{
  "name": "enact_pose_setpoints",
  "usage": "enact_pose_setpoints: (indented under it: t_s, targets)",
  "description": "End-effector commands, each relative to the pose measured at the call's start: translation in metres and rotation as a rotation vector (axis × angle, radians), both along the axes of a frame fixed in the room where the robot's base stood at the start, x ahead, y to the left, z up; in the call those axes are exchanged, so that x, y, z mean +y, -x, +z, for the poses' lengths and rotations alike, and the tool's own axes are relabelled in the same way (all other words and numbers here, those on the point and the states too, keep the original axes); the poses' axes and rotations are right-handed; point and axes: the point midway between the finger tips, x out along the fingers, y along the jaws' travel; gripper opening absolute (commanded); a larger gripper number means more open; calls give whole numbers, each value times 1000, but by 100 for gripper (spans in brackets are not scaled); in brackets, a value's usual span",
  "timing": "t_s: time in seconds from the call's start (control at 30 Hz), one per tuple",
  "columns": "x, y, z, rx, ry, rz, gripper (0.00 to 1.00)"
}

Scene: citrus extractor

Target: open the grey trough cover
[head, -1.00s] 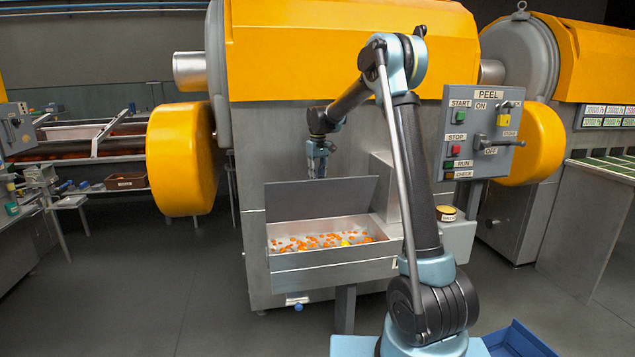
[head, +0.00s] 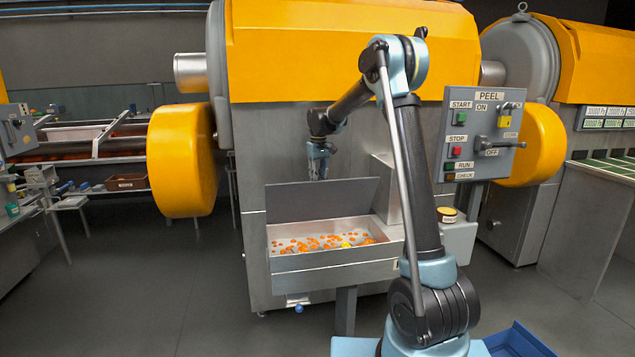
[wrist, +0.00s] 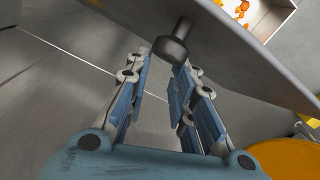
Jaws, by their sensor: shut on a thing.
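The grey trough cover (head: 325,196) is open in the head view, tilted up along the back of the steel trough (head: 330,265). Orange and yellow bits show inside the trough. My gripper (head: 318,174) is behind the cover's upper edge, its fingertips partly hidden there. In the wrist view, the cover's underside or face (wrist: 225,50) spans the top, and a dark knob (wrist: 172,46) stands out from it.
A PEEL control panel (head: 485,135) with buttons and a lever is right of the trough. A round yellow-topped jar or button (head: 447,214) sits on a ledge below it. A yellow drum (head: 182,160) is at left.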

Motion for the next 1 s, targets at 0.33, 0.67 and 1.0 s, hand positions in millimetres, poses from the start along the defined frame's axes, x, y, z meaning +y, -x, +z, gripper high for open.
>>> enact_pose_setpoints:
  t_s: [0.33, 0.67, 1.0]
  targets:
    - [-10, -3, 0, -5, 14, -8, 45]
    - [-4, -2, 0, -4, 11, -3, 45]
    - [-3, -1, 24, -3, 10, -2, 45]
